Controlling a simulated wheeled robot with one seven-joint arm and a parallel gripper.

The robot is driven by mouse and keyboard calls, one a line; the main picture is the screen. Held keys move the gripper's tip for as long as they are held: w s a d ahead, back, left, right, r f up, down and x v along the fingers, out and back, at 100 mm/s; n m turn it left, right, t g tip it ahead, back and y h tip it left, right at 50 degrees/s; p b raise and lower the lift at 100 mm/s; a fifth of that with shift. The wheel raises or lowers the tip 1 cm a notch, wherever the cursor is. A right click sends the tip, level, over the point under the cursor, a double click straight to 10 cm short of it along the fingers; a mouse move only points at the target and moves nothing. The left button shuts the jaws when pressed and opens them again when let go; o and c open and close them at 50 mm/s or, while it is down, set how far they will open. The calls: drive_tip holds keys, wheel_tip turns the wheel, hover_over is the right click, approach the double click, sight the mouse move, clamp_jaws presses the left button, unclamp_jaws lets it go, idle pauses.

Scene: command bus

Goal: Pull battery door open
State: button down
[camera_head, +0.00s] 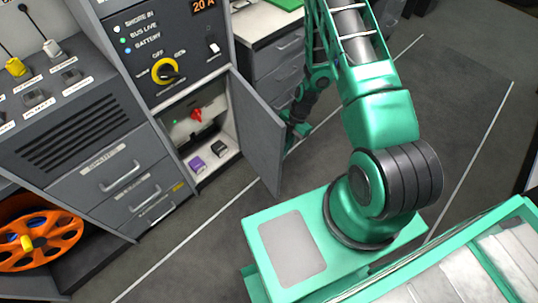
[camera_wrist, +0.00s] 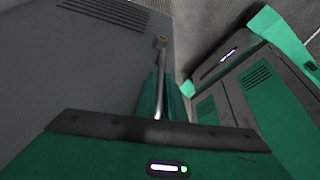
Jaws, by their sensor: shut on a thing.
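The battery door (camera_head: 257,135) is a grey panel that stands swung wide open at the right of its compartment (camera_head: 190,122). Inside the compartment are a red knob (camera_head: 196,115), a purple block (camera_head: 197,164) and a black block (camera_head: 220,149). My gripper (camera_head: 297,130) is on the door's outer side, near its free edge, and the door partly hides it. In the wrist view, a thin metal door handle (camera_wrist: 161,80) runs down to my jaws, which are shut on it. The lower end of the handle is hidden.
A yellow-ringed rotary switch (camera_head: 165,71) is on the panel above the compartment. Grey drawers (camera_head: 277,67) stand behind the door. An orange reel (camera_head: 40,240) is at the lower left. Floor is clear in front of the compartment and to the right.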

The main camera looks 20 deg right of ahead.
drive_tip(key=w+d+n+g, duration=0.1)
drive_tip(key=w+d+n, duration=0.1)
drive_tip(key=d, duration=0.4)
drive_tip(key=shift+d, duration=0.25)
drive_tip(key=shift+f, duration=0.1)
drive_tip(key=c, duration=1.8)
unclamp_jaws()
drive_tip(key=shift+c, duration=0.2)
drive_tip(key=shift+w, duration=0.1)
drive_tip(key=v, duration=1)
drive_tip(key=shift+r, duration=0.5)
drive_tip(key=shift+a, duration=0.1)
